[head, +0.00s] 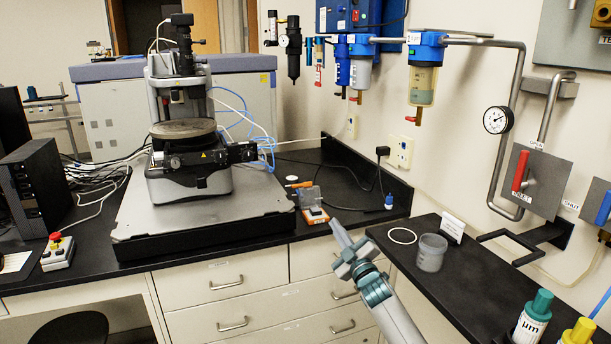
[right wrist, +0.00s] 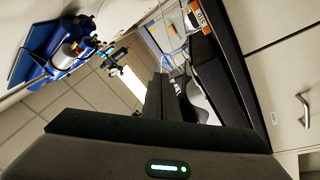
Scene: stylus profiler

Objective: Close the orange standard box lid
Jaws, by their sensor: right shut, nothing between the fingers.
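The small orange standard box (head: 316,216) sits on the black counter just right of the profiler's base, near the counter's front edge. Its greyish lid (head: 309,196) stands up, open, at the back of the box. My right gripper (head: 339,230) is shut and empty, in front of and to the right of the box, its tips apart from it. In the right wrist view the box's orange edge (right wrist: 201,19) shows near the top, beyond the dark fingers (right wrist: 159,98). My left gripper is not in view.
The stylus profiler (head: 185,165) on its grey slab stands left of the box. A black side counter (head: 440,275) on the right holds a clear cup (head: 432,252), a white ring (head: 402,236) and bottles. Drawers (head: 235,285) lie below the counter edge.

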